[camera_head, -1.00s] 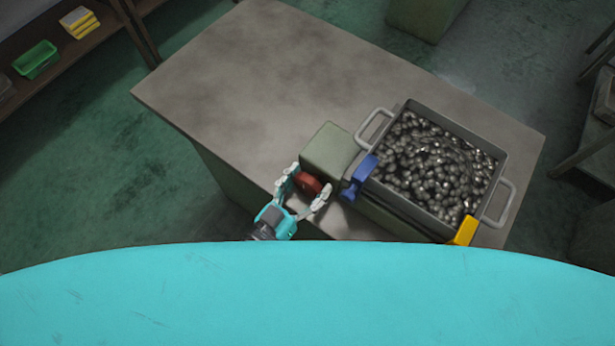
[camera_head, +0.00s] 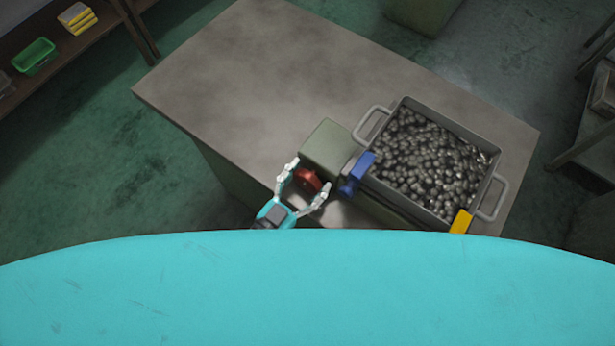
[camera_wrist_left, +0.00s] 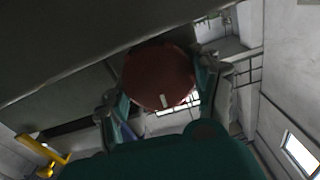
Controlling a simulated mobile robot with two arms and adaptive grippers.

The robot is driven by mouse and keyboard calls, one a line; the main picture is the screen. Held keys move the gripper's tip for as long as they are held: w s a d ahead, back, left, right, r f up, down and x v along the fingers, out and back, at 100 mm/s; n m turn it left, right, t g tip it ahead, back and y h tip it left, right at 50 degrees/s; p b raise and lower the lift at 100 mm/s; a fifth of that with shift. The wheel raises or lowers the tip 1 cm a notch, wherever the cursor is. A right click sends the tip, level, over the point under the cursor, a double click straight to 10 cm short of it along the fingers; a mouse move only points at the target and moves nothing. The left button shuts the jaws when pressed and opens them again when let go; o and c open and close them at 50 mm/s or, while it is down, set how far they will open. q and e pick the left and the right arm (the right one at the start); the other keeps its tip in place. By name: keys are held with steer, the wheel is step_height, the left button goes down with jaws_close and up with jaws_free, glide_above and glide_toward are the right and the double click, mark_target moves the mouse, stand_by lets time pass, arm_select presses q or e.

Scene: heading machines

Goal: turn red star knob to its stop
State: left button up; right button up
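The red knob (camera_head: 308,180) sits on the near-left face of a grey-green box (camera_head: 328,147) at the table edge. In the left wrist view the knob (camera_wrist_left: 160,77) is a dark red disc with a small pale mark near its lower rim. My left gripper (camera_head: 308,177) has its two pale fingers spread on either side of the knob, with a gap visible in the head view. In the left wrist view the fingers (camera_wrist_left: 166,88) flank the disc; contact cannot be told there. My right gripper is not in view.
A blue handle-like part (camera_head: 357,173) is just right of the knob. A grey bin (camera_head: 497,166) full of metal pieces stands beyond it, with a yellow part (camera_head: 461,221) at its near corner. The table's left half (camera_head: 235,70) is clear.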

arm_select(q)
steer(key=shift+o, duration=0.5)
steer(key=shift+s+a, duration=0.1)
steer(key=v, duration=1.2)
